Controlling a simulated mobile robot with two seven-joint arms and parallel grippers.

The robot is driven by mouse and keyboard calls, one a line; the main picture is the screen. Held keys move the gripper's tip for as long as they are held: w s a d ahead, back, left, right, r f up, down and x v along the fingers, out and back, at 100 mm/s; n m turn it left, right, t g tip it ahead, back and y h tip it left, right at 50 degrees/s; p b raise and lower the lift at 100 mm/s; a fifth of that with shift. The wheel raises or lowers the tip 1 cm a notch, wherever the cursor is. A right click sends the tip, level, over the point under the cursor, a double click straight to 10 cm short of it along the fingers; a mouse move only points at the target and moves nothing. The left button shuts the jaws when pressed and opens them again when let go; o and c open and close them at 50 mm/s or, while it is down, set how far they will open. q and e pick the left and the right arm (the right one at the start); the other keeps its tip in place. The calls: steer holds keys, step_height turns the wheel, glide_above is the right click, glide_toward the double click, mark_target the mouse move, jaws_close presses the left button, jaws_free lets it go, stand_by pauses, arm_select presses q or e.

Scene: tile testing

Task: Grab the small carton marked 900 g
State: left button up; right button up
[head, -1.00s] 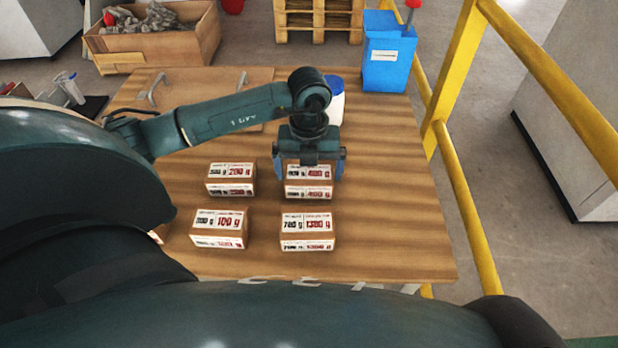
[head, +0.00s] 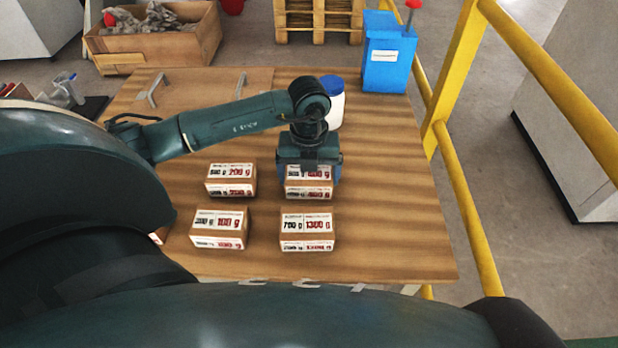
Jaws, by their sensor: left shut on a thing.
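My left gripper (head: 309,172) points down over a small brown carton (head: 309,189) with a white label, at the far right of the group. It is shut on this carton, its fingers at the left and right sides. The carton appears to rest on the table. Its label is partly covered by the gripper, and I cannot read the figures surely. My right gripper is not in view.
The wooden table (head: 390,220) has free room on its right. A white tub with a blue lid (head: 334,104) stands behind the gripper. A blue bin (head: 387,60) stands beyond the back right, and a yellow rail (head: 466,190) runs along the right.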

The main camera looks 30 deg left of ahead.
arm_select(q)
steer(key=shift+c, duration=1.4)
steer(key=shift+r, duration=0.1)
steer(key=shift+r, duration=0.1)
